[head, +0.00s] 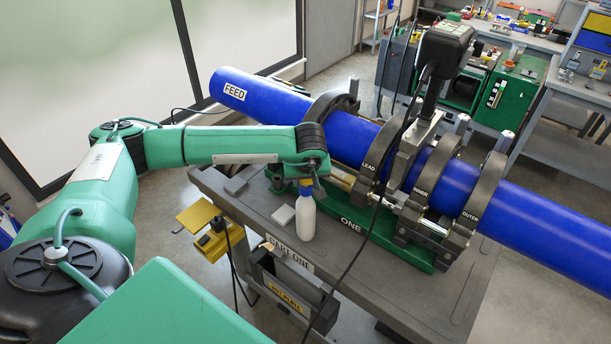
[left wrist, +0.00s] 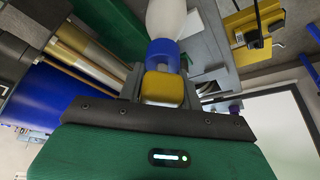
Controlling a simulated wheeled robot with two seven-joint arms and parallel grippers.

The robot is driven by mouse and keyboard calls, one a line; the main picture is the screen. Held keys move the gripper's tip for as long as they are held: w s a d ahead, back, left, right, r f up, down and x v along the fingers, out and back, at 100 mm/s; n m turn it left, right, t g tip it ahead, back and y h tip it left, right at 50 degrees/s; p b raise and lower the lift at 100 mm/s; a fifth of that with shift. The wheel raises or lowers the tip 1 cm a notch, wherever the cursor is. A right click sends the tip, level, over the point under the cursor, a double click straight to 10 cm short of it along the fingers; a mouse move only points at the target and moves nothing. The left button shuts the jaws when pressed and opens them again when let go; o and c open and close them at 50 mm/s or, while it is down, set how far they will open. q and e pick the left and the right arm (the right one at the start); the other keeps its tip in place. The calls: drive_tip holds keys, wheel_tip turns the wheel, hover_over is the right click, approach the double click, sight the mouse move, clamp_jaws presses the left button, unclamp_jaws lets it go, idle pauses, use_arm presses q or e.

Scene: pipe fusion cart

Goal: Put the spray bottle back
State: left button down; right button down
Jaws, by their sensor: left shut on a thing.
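The spray bottle (head: 305,219) has a white body and a blue collar. It is upright over the grey top of the cart labelled CART ONE, near its front edge; I cannot tell whether its base touches the top. My left gripper (head: 306,184) is above it, shut on its head. In the left wrist view the white body of the spray bottle (left wrist: 166,17), its blue collar and a yellow head part show, with the head at the jaws (left wrist: 160,92). The gripper hides most of the head in the head view. My right gripper is out of view.
A black cable (head: 356,243) hangs across the cart. A yellow bracket (head: 198,217) sticks out at the cart's left.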

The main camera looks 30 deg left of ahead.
use_arm(q)
drive_tip(key=c, duration=0.9)
unclamp_jaws()
drive_tip(key=shift+c, duration=0.2)
drive_tip(key=shift+r, duration=0.1)
drive_tip(key=shift+s+d+r+b, duration=0.1)
drive_tip(key=shift+r+b, duration=0.1)
drive_tip(key=shift+b, duration=0.15)
drive_tip(key=b+v, duration=0.4)
drive_tip(key=v, duration=0.7)
drive_tip(key=shift+r, duration=0.25)
drive_tip(key=shift+d, duration=0.2)
